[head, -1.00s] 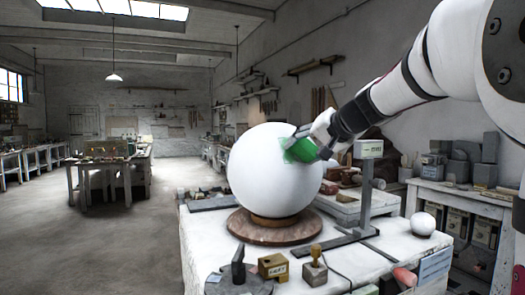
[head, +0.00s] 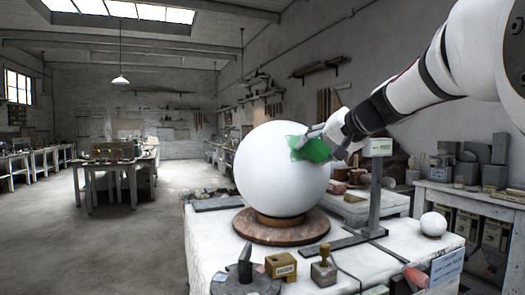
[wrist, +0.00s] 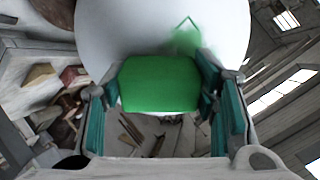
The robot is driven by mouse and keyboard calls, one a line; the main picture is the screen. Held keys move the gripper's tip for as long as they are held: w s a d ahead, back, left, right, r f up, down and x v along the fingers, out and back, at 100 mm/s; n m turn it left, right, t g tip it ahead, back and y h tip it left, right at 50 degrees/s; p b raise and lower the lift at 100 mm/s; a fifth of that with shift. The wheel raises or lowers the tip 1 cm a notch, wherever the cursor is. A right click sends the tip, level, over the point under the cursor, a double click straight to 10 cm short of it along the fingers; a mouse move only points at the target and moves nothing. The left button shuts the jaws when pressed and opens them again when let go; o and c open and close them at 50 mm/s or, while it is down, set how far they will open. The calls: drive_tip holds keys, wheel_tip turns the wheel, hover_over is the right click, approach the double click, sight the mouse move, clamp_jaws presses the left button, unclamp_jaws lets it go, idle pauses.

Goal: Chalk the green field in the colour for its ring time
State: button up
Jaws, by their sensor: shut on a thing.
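A large white plaster sphere (head: 268,178) sits on a round brown base on the white table. A green patch (head: 297,147) shows on its upper right side. In the wrist view the sphere (wrist: 110,30) fills the top, with a green outlined field (wrist: 187,38) partly covered by a green smear. My gripper (wrist: 160,88) is shut on a green chalk block (wrist: 160,83), held between its two fingers at the sphere. In the head view my gripper (head: 325,143) is at the sphere's upper right; whether the chalk touches the surface I cannot tell.
A stand with a small display box (head: 379,147) rises right of the sphere. A small white sphere (head: 433,223), a brass-coloured block (head: 281,266), a wooden-handled stamp (head: 323,262) and a blue card (head: 447,268) lie along the front. Open floor (head: 110,240) is at left.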

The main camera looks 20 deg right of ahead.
drive_tip(key=shift+s+d+f+b, duration=0.15)
drive_tip(key=shift+d+f+b, duration=0.4)
drive_tip(key=shift+b, duration=0.05)
drive_tip(key=shift+r, duration=0.1)
drive_tip(key=shift+s+a+r+p, duration=0.25)
drive_tip(key=shift+a+r+p, duration=0.1)
drive_tip(key=shift+r, duration=0.1)
drive_tip(key=shift+s+a+r+p, duration=0.2)
drive_tip(key=shift+a+r+p, duration=0.15)
drive_tip(key=shift+r, duration=0.1)
drive_tip(key=shift+b+x, duration=0.55)
drive_tip(key=shift+x, duration=0.25)
drive_tip(key=shift+r, duration=0.1)
